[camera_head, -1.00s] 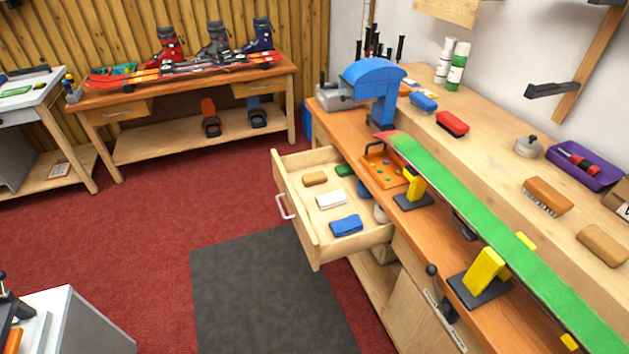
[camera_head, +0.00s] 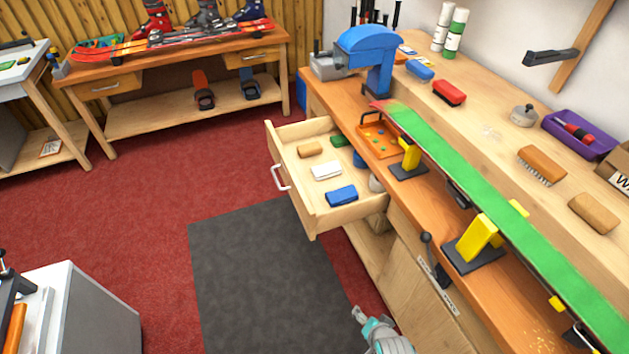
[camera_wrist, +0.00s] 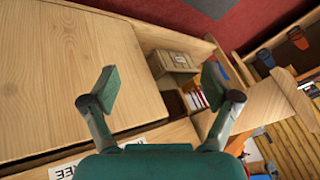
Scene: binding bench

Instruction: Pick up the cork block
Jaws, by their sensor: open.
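A small tan-brown block (camera_head: 310,150) lies at the back left inside the open drawer (camera_head: 307,208). A larger tan-brown block (camera_head: 595,212) lies on the bench top at the right. Both look like cork, and I cannot tell from colour alone which is the cork block. My gripper (camera_head: 362,315) shows at the bottom edge of the head view, in front of the bench and well apart from both blocks. In the wrist view my gripper (camera_wrist: 160,88) is open with nothing between its fingers. Neither block is recognisable in the wrist view.
The drawer also holds a white block (camera_head: 326,170), a blue item (camera_head: 341,195) and a green one (camera_head: 340,140). A green ski or board (camera_head: 480,200) rests on yellow supports along the bench. A brush (camera_head: 541,165) lies near the larger block. The dark mat (camera_head: 260,270) is clear.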

